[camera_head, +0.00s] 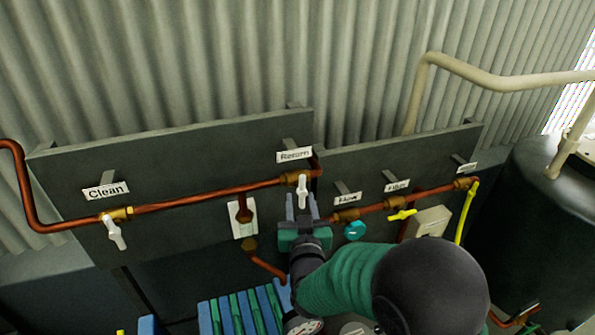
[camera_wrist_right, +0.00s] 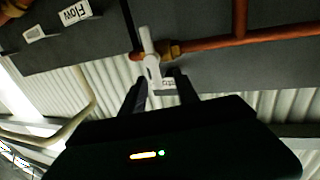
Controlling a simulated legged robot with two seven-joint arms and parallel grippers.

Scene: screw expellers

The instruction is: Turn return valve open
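The return valve has a white handle (camera_head: 302,188) on the copper pipe, below the "Return" label (camera_head: 295,155) in the head view. The handle hangs roughly straight down. My right gripper (camera_head: 302,203) reaches up to it from below, with its fingers apart on either side of the handle's lower part. In the right wrist view the white handle (camera_wrist_right: 151,58) stands at the tips of the open gripper (camera_wrist_right: 158,80), with a gap visible between the fingers. Whether a finger touches the handle cannot be told. My left gripper is not in view.
Copper pipe (camera_head: 215,194) runs along the dark panel to the clean valve's white handle (camera_head: 116,234). A teal knob (camera_head: 355,230) and a yellow handle (camera_head: 402,215) sit to the right of my gripper. A dark tank (camera_head: 540,200) stands far right.

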